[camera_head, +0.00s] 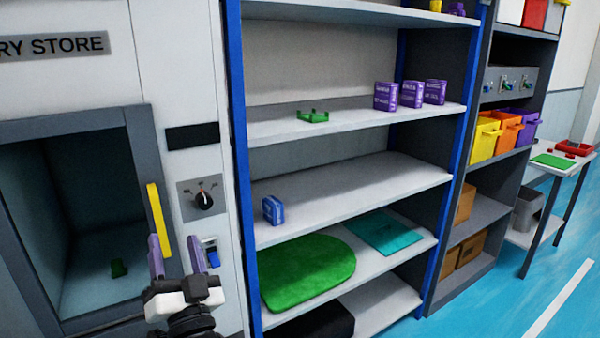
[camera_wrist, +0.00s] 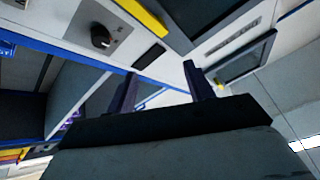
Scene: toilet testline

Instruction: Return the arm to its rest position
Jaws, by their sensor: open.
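My gripper (camera_head: 177,258) is at the bottom left of the head view, pointing up, with its two purple fingers apart and nothing between them. It is in front of the store cabinet (camera_head: 178,90), just right of the open compartment and below the yellow handle (camera_head: 159,220). The wrist view also shows my gripper (camera_wrist: 160,92) open and empty, with its fingers at the middle of a tilted view. In that view the yellow handle (camera_wrist: 142,15) and the black dial (camera_wrist: 101,36) are beyond the fingers at the upper left.
A blue switch (camera_head: 212,252) is close right of my gripper. The shelf unit (camera_head: 350,180) stands right, with a green mat (camera_head: 308,272), a blue can (camera_head: 273,210) and purple boxes (camera_head: 411,94). Blue floor (camera_head: 500,290) is clear at lower right.

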